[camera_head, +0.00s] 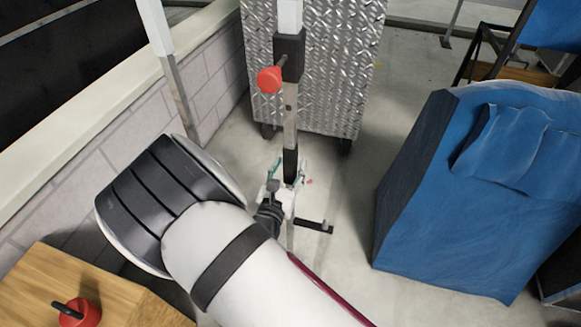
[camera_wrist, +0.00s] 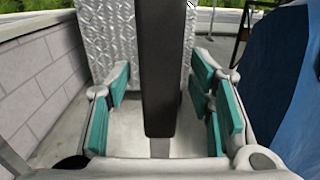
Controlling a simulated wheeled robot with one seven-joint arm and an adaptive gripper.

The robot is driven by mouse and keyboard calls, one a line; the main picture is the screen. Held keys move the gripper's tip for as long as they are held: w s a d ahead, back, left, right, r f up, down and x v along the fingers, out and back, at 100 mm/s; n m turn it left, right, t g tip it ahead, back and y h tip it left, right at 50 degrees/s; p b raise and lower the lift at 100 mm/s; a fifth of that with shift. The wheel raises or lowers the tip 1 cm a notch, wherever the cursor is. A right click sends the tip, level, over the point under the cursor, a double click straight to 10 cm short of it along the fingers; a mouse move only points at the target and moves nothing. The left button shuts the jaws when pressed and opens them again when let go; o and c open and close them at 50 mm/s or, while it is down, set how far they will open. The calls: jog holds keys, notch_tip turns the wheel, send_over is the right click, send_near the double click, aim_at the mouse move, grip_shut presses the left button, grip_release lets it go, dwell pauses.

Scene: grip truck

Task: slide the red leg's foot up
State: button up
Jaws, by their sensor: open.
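An upright leg with a red knob (camera_head: 270,80) on a black collar (camera_head: 289,55) stands near the middle of the head view. Its upper part is white, its lower part is a grey metal bar (camera_head: 290,118), and a black section (camera_head: 290,163) is at the lower end. My gripper (camera_head: 284,180) is at this black section. In the wrist view, a dark upright bar (camera_wrist: 158,85) hangs between the teal pads of my gripper (camera_wrist: 162,78), which is open. Gaps show on both sides of the bar. My arm hides part of the area below.
A diamond-plate metal cabinet (camera_head: 340,75) stands behind the leg. A blue covered block (camera_head: 470,180) is on the right. A brick wall (camera_head: 130,135) runs along the left. A wooden surface with a red object (camera_head: 80,312) is at lower left. A dark red rod (camera_head: 325,288) lies near my arm.

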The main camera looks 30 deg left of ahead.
aim_at(288, 132)
jog(key=shift+w+a, duration=0.1)
jog(key=shift+w, duration=0.35)
jog(key=shift+c, duration=0.3)
grip_shut()
notch_tip(288, 132, up, 13)
jog(key=p, duration=0.7)
jog(key=shift+f, duration=0.1)
jog(key=shift+c, duration=0.6)
grip_release()
jog(key=shift+o, duration=0.9)
jog(key=shift+f, duration=0.1)
